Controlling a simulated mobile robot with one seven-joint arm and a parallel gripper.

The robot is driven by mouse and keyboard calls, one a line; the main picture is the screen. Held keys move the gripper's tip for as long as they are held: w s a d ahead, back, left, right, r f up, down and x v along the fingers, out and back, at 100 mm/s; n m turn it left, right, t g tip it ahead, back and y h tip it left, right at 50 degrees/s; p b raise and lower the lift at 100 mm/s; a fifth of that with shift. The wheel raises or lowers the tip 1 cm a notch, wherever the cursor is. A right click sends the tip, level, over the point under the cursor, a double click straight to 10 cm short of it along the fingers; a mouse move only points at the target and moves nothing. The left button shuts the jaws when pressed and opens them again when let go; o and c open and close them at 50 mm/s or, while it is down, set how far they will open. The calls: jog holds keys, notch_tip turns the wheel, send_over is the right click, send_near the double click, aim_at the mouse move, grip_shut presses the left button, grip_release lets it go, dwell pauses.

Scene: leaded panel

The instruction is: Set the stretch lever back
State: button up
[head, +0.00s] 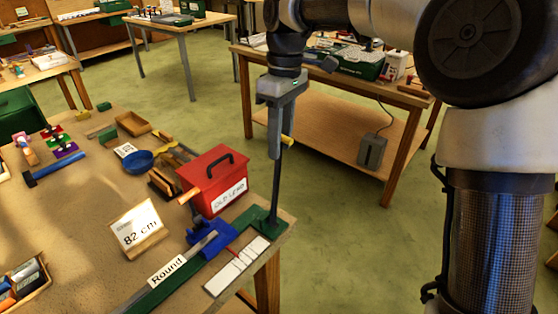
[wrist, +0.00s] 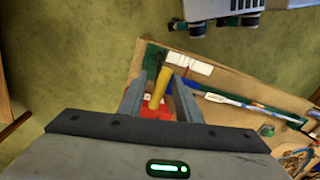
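The stretch lever (head: 276,190) is a dark rod standing nearly upright from the green corner plate of a bench fixture. Its yellow handle (head: 287,140) sticks out at the top, beside my fingers. My gripper (head: 275,154) points down at the top of the lever. In the wrist view, my gripper (wrist: 159,80) has its fingers apart, with the yellow handle (wrist: 160,84) between them and a gap showing beside it. The lever's top is partly hidden by the fingers in the head view. A blue clamp (head: 211,240) sits on the green rail (head: 165,290), left of the lever.
A red box marked OLD LEAD (head: 205,180) stands close left of the lever. An 82 cm card (head: 138,228) and a Round label (head: 167,270) are on the bench (head: 80,210). A white strip (head: 236,265) lies in front of the clamp. Open floor lies to the right.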

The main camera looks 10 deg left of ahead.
send_over(276, 185)
jog(key=w, duration=0.1)
jog(key=shift+w+d+f, duration=0.1)
jog(key=shift+d+f, duration=0.05)
jog(key=shift+f, duration=1)
jog(key=shift+w+d+f, duration=0.1)
jog(key=shift+f, duration=1)
jog(key=shift+c, duration=0.3)
grip_shut()
